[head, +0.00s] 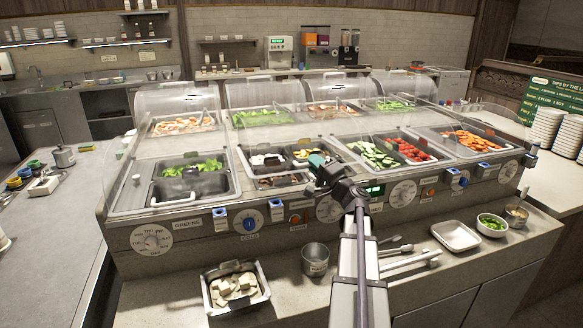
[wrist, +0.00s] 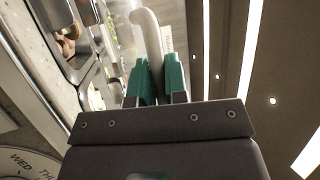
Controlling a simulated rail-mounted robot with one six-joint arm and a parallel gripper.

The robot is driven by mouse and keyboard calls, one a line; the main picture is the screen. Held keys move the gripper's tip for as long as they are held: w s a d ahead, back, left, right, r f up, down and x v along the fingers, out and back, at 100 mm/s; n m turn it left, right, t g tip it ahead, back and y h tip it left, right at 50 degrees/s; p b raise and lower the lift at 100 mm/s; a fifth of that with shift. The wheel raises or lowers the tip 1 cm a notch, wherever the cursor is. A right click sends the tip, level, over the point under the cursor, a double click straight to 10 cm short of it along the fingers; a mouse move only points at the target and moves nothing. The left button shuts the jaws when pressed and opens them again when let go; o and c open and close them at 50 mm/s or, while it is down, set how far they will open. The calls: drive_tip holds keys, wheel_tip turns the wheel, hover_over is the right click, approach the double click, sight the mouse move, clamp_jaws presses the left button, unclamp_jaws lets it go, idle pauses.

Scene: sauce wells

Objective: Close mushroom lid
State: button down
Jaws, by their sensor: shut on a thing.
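My gripper (head: 318,163) is over the front row of wells, at the front edge of the second well from the left. In the wrist view its green-tipped fingers (wrist: 158,80) are shut on a cream curved handle (wrist: 150,40), which rises from between them. The handle appears to belong to a clear lid, but the lid's outline is hard to make out. The well (head: 241,160) below holds several small pans, with whitish and brown pieces that look like mushrooms (head: 268,158). Brown pieces (wrist: 68,46) also show at the upper left of the wrist view.
Greens (head: 193,168) lie to the left; cucumber (head: 372,154) and red pieces (head: 408,150) lie to the right. Knobs such as the blue one (head: 250,226) stick out of the front panel. A pan of white cubes (head: 236,287) and a metal cup (head: 316,260) stand on the front ledge.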

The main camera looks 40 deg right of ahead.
wheel_tip(320, 180, down, 6)
drive_tip(key=s+b, duration=0.1)
drive_tip(key=b, duration=0.3)
drive_tip(key=shift+a+b, duration=0.25)
drive_tip(key=shift+b, duration=0.15)
drive_tip(key=shift+f, duration=0.15)
drive_tip(key=c, duration=1.5)
unclamp_jaws()
drive_tip(key=shift+f, duration=0.1)
drive_tip(key=shift+o, duration=0.3)
drive_tip(key=shift+w+d, duration=0.1)
